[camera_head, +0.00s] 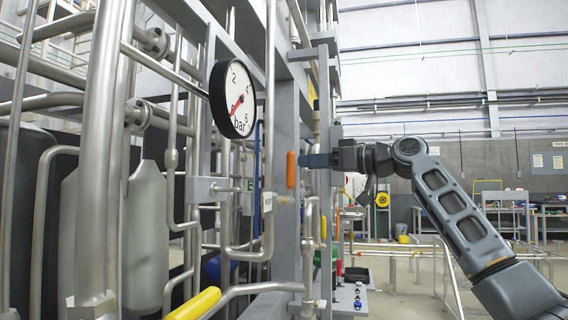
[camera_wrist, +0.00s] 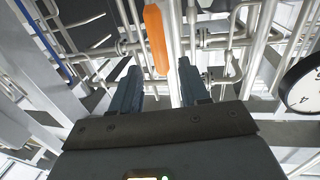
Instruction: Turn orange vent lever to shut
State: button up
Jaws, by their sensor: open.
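The orange vent lever (camera_head: 291,169) stands upright in front of the grey steel frame in the head view. In the wrist view the orange lever (camera_wrist: 156,38) shows between and beyond the fingertips. My gripper (camera_head: 308,160) points left at the lever, with its fingertips close to it. In the wrist view the two fingers of my gripper (camera_wrist: 158,82) are spread apart, with nothing held between them. I cannot tell whether a fingertip touches the lever. The lever's pivot is not clearly visible.
A round pressure gauge (camera_head: 233,99) sits left of the lever; it also shows in the wrist view (camera_wrist: 304,84). A yellow handle (camera_head: 194,304) is at the lower left.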

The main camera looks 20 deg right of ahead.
aim_at(291, 163)
jog(key=shift+p+x, duration=0.5)
jog(key=shift+x, duration=2.6)
grip_shut()
